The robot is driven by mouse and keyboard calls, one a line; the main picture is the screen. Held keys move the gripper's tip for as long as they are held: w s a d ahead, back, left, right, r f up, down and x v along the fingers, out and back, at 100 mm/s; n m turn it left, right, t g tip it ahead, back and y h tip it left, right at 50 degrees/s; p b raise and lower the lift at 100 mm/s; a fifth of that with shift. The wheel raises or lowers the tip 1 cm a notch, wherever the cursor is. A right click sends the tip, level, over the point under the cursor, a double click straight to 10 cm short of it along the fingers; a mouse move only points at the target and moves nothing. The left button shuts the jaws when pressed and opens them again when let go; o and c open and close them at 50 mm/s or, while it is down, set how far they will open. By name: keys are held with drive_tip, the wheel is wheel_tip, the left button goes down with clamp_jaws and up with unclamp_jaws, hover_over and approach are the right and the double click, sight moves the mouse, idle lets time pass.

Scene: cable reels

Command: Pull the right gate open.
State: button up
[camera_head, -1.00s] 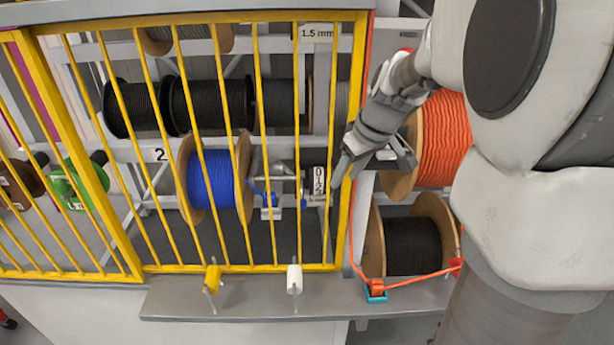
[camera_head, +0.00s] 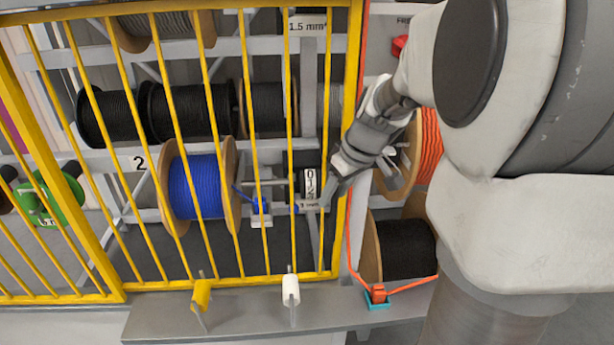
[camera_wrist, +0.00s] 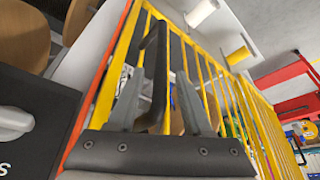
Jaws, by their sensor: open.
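The right gate (camera_head: 250,279) is a yellow barred frame in front of the reel rack in the head view. It looks closed, in line with the yellow barred panel to its left. In the wrist view its bars (camera_wrist: 207,80) run beyond my fingers. A black bar handle (camera_wrist: 154,65) stands on the gate's edge in the wrist view. My gripper (camera_wrist: 160,100) is open, with the handle between its two grey fingers; contact cannot be told. In the head view my gripper (camera_head: 336,185) is at the gate's right edge, and the handle is hidden.
Behind the gate are a blue cable reel (camera_head: 195,185) and black reels (camera_head: 115,118). An orange reel (camera_head: 428,145) and a black reel (camera_head: 405,248) stand right of it. An orange cable runs down beside the gate's edge. A grey ledge (camera_head: 250,320) juts out below, bearing yellow and white spools.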

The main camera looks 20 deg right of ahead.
clamp_jaws()
idle(1.3)
